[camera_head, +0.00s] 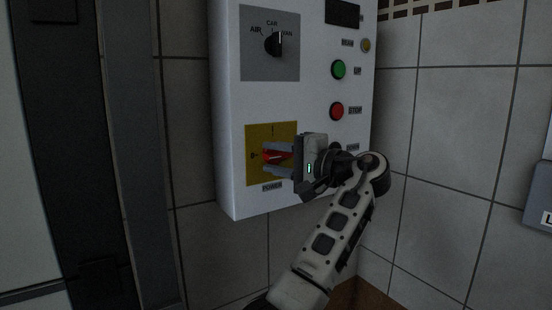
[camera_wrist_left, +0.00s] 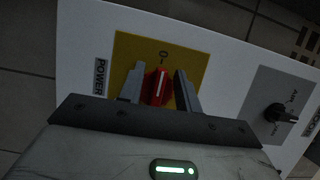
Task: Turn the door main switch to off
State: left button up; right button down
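The red switch knob (camera_head: 273,156) sits on a yellow plate (camera_head: 256,135) marked POWER, low on the white control box. The plate has an "I" at the top and a "0" at the left in the head view. In the left wrist view the knob (camera_wrist_left: 157,88) has a white line that lies roughly in line with the "0" mark. My left gripper (camera_head: 268,158) reaches in from the right with one finger on each side of the knob. In the left wrist view the fingers (camera_wrist_left: 159,80) look slightly apart from it. My right gripper is not in view.
The white control box (camera_head: 228,110) also carries a black selector knob (camera_head: 273,44) above, a green button (camera_head: 338,69) and a red button (camera_head: 336,111). Tiled wall (camera_head: 440,130) lies behind. A dark door frame (camera_head: 130,130) stands at the left.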

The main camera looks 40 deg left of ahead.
pick_arm(q)
jog(key=d, duration=1.6)
jog(key=shift+b, duration=0.45)
jog(key=shift+r, duration=0.1)
